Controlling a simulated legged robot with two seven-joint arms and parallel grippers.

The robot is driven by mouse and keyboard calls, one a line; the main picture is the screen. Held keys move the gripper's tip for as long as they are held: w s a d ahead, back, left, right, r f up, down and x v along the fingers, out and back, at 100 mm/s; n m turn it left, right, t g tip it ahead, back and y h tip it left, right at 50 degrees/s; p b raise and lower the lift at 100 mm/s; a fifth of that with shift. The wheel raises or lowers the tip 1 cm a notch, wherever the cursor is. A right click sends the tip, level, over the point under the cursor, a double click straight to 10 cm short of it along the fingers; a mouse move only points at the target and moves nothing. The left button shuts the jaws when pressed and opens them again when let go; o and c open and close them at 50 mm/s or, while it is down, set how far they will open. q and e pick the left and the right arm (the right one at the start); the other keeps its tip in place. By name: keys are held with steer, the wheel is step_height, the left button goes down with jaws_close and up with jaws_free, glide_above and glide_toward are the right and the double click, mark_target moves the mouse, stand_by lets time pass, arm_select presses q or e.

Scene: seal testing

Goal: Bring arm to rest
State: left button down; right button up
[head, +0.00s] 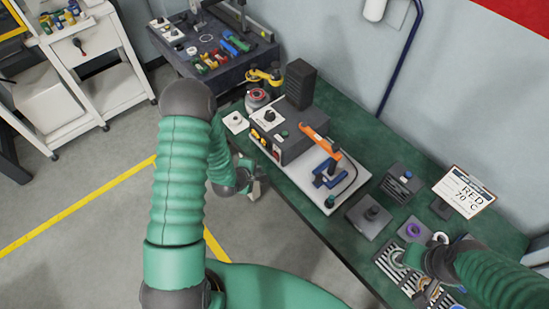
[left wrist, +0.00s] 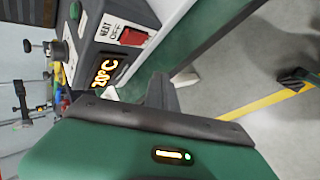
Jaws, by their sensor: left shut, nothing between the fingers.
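My left arm comes in from the left in the head view, bent at the elbow. My left gripper (head: 257,188) is beside the front edge of the green table (head: 300,215), over the floor, shut and empty. In the left wrist view its dark fingers (left wrist: 162,92) show beyond the green housing. My right arm comes in at the lower right. My right gripper (head: 428,286) is over the striped rack (head: 395,268) at the table's right end; the arm partly hides it, and its jaws are unclear.
A grey heater unit (head: 285,135) with an orange-handled press (head: 318,138) stands near my left gripper. The left wrist view shows its display (left wrist: 107,72) and red switch (left wrist: 133,37). A sign (head: 464,191) reads "RED 70 °C". A white cart (head: 85,75) stands upper left.

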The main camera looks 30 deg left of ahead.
arm_select(q)
steer(key=shift+s+a, duration=0.1)
steer(key=shift+s, duration=0.2)
steer(key=s+d+r+m+g, duration=0.3)
steer(key=s+d+r+m, duration=0.3)
steer(key=m, duration=0.4)
steer(key=s+d+r+m+g+b, duration=0.1)
steer(key=s+d+r+m+g, duration=0.2)
steer(key=s+d+r+m, duration=0.3)
step_height(320, 180, up, 5)
steer(key=s+m, duration=0.1)
steer(key=m, duration=0.3)
steer(key=shift+s+f, duration=0.15)
steer(key=shift+s, duration=0.25)
steer(key=shift+a, duration=0.15)
